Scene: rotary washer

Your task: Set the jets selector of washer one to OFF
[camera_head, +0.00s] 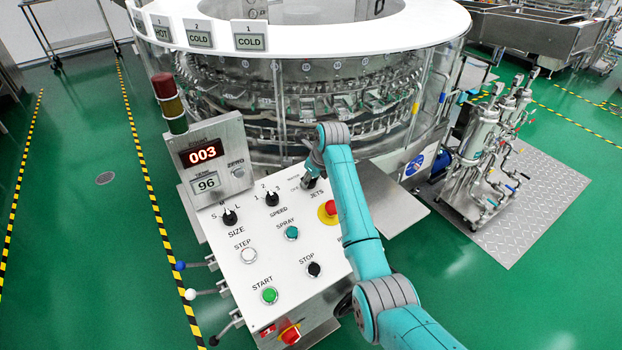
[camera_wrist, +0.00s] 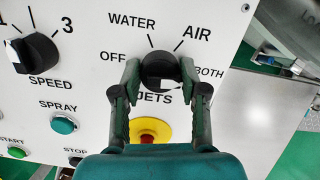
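The jets selector is a black rotary knob (camera_wrist: 161,66) on the white panel, with OFF at its left, WATER and AIR above it and BOTH at its right. A pale mark shows at its lower right, towards BOTH; its exact setting is hard to read. My gripper (camera_wrist: 160,72) has its two fingers spread to the left and right of the knob, very close to it or touching. I cannot tell whether they press on it.
The control panel (camera_head: 268,249) also holds the speed knob (camera_head: 271,199), the size knob (camera_head: 230,217), and a red emergency button (camera_head: 329,209) close below my gripper. The green spray button (camera_head: 292,232) and black stop button (camera_head: 314,269) are nearby. The washer (camera_head: 300,90) stands behind.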

